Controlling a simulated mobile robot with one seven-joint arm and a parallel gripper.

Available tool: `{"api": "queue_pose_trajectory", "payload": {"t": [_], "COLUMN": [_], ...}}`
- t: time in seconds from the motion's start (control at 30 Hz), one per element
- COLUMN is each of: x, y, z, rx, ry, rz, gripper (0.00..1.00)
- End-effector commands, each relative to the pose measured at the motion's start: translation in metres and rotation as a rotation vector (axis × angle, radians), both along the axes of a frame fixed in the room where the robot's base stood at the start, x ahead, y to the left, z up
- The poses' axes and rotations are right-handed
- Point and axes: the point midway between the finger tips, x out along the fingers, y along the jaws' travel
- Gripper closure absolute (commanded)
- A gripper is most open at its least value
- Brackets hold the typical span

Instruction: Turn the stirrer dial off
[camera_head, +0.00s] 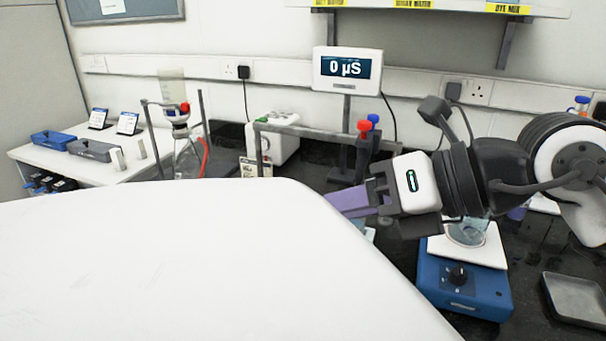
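The stirrer (487,288) is a blue box with a white top plate, standing on the dark bench at right. Its black dial (457,275) is on the front face; the pointer is too small to read. A clear glass vessel (466,233) sits on the plate, partly hidden behind my arm. My gripper (352,203) points left, above and left of the stirrer, well apart from the dial. Purple parts show at its fingers, and the white surface in front cuts off their ends. I cannot tell whether the fingers are open or shut.
A display (347,69) reading 0 µS stands behind. A grey tray (577,298) lies right of the stirrer. A metal frame (300,130) and a white box (273,140) stand at the back. A large white surface (200,260) blocks the lower left view.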

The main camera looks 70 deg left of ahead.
Motion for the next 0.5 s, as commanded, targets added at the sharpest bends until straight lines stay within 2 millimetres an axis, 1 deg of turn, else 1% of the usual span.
{"api": "queue_pose_trajectory", "payload": {"t": [0.1,0.2,0.33,0.5], "x": [-0.013,-0.020,-0.026,-0.028], "y": [-0.002,-0.004,-0.006,-0.007], "z": [0.011,0.017,0.022,0.024], "rx": [0.048,0.077,0.100,0.109], "ry": [0.072,0.115,0.148,0.164], "rz": [0.055,0.086,0.110,0.118], "gripper": [0.51,0.51,0.51,0.51]}}
